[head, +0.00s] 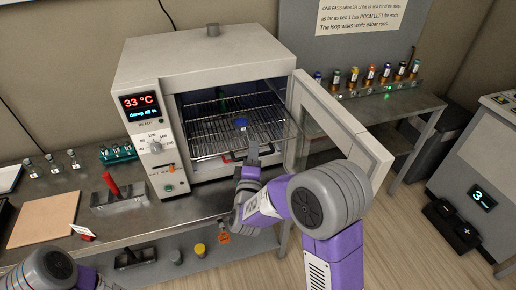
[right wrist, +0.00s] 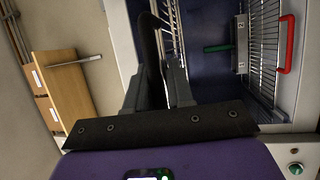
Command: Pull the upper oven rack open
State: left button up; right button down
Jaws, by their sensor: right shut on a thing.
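The oven (head: 205,62) stands on the bench with its glass door (head: 345,125) swung open to the right. The upper rack (head: 215,125) is a wire shelf inside the oven, with a small blue-topped item (head: 240,122) showing over it. My right gripper (head: 252,152) is at the oven mouth. In the right wrist view its fingers (right wrist: 160,88) are shut on the dark front handle (right wrist: 149,42) of the upper rack. A red handle (right wrist: 287,45) belongs to the lower rack, apart from the fingers; it also shows in the head view (head: 232,156). My left gripper is out of view.
The open door stands close beside my right forearm. A red-handled block (head: 118,195), a tan board (head: 45,218) and several vials (head: 52,163) are on the bench left of the oven. A rack of coloured-cap vials (head: 370,85) is behind the door. A green-handled item (right wrist: 218,47) sits inside the oven.

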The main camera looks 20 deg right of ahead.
jog(key=shift+r, duration=0.4)
jog(key=c, duration=1.2)
grip_release()
jog(key=shift+s, duration=0.1)
jog(key=shift+o, duration=0.2)
jog(key=shift+f, duration=0.1)
jog(key=v, duration=0.7)
jog(key=shift+s+f, duration=0.15)
jog(key=shift+s, duration=0.1)
jog(key=shift+a, duration=0.15)
